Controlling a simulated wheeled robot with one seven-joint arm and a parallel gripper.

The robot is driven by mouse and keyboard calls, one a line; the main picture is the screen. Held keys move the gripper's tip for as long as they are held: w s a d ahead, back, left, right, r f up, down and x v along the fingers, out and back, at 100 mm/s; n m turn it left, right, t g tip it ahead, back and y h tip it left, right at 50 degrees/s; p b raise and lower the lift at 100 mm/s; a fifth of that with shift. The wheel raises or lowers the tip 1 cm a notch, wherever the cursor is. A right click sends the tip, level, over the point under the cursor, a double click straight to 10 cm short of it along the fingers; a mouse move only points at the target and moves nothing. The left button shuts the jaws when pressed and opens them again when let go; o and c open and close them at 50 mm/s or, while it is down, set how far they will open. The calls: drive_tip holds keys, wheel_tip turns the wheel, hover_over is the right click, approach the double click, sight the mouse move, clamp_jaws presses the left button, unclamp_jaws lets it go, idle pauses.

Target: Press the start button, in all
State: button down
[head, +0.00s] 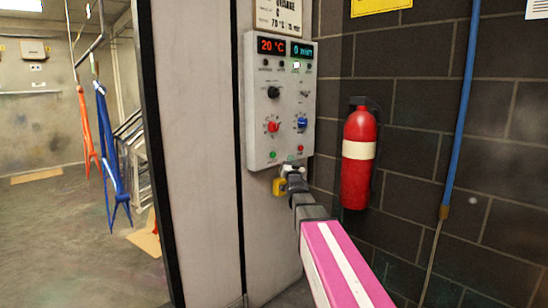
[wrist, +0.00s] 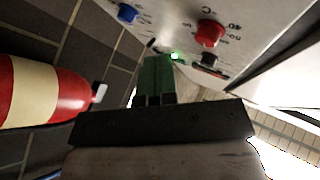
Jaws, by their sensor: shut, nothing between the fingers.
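The grey control panel (head: 281,100) is on the booth wall, with a red display reading 20 °C and a teal display beside it. Near its lower edge are a small green button (head: 273,155) and a small red one (head: 300,149); their labels are too small to read. My gripper (head: 291,166) is shut and empty at the panel's bottom edge, just right of the green button. In the wrist view its green fingers (wrist: 154,78) point at the panel's lower part, close to a glowing green spot (wrist: 175,56). I cannot tell whether the tips touch anything.
A red knob (head: 272,127) and a blue knob (head: 302,123) sit above the buttons. A yellow item (head: 279,187) is below the panel. A red fire extinguisher (head: 358,180) hangs on the dark block wall at right. Orange and blue frames (head: 113,170) hang at left.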

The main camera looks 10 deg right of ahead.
drive_tip(key=shift+w+a, duration=0.7)
drive_tip(key=shift+w, duration=0.3)
drive_tip(key=shift+w+a, duration=0.7)
drive_tip(key=shift+w, duration=0.25)
drive_tip(key=shift+w+a, duration=0.7)
drive_tip(key=shift+w, duration=0.3)
drive_tip(key=shift+w, duration=0.1)
drive_tip(key=shift+w+a, duration=0.2)
drive_tip(key=shift+a, duration=0.05)
drive_tip(key=shift+w+a, duration=0.3)
drive_tip(key=shift+w, duration=0.15)
idle(0.7)
drive_tip(key=shift+s, duration=0.1)
drive_tip(key=shift+s+d, duration=0.55)
drive_tip(key=shift+s, duration=0.15)
drive_tip(key=s+d, duration=0.1)
drive_tip(key=s, duration=0.1)
drive_tip(key=s+d, duration=0.2)
idle(0.7)
